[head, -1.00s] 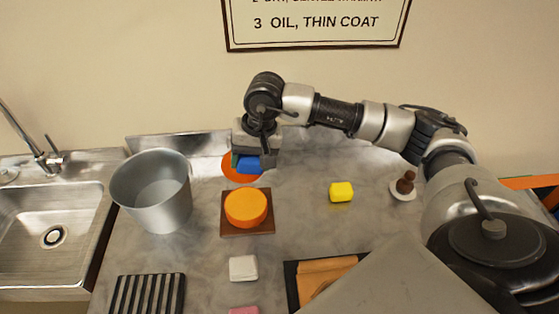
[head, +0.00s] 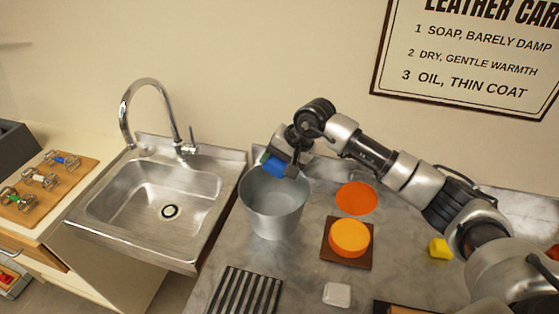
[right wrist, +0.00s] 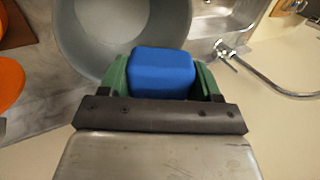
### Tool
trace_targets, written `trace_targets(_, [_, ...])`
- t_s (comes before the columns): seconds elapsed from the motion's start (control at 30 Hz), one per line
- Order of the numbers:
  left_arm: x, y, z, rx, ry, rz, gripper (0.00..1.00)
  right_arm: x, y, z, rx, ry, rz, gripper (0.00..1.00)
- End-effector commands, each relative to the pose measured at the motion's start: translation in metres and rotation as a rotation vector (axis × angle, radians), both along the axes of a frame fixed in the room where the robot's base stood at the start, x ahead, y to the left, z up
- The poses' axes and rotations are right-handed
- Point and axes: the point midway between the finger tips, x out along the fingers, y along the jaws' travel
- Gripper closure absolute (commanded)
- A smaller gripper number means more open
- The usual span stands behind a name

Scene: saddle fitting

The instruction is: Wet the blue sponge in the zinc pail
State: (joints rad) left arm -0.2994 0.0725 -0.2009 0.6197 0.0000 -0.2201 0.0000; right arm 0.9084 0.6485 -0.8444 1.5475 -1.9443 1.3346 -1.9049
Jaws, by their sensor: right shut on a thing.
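The blue sponge (head: 275,166) is held between the fingers of my right gripper (head: 272,162), at the back rim of the zinc pail. In the right wrist view the blue sponge (right wrist: 163,73) sits between the green fingers of the gripper (right wrist: 163,78), with the pail beyond it. The zinc pail (head: 274,216) stands upright on the grey counter, right of the sink. Its grey inside also shows in the right wrist view (right wrist: 85,40). I cannot tell the water level in it. My left gripper is not in view.
A sink (head: 150,210) with a curved tap (head: 150,85) lies left of the pail. An orange disc (head: 356,198), an orange round piece (head: 349,237) on a brown board, a yellow block (head: 439,248), a white block (head: 337,294) and a black slatted rack (head: 245,291) are on the counter.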

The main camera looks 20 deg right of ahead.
Motion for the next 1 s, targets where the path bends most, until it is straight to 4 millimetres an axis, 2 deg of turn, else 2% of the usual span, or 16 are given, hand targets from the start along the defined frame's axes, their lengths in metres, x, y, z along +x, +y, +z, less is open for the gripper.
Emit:
trace_targets(0.4, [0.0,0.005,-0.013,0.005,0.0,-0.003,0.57,-0.001,0.0,-0.042,0.0,0.002,0.0,0.56])
trace_targets(0.7, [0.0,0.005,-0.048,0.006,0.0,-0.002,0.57,0.0,0.0,-0.071,0.001,0.0,0.001,0.56])
trace_targets(1.0, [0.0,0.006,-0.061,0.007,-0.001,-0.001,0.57,0.0,0.0,-0.082,0.001,-0.001,0.001,0.56])
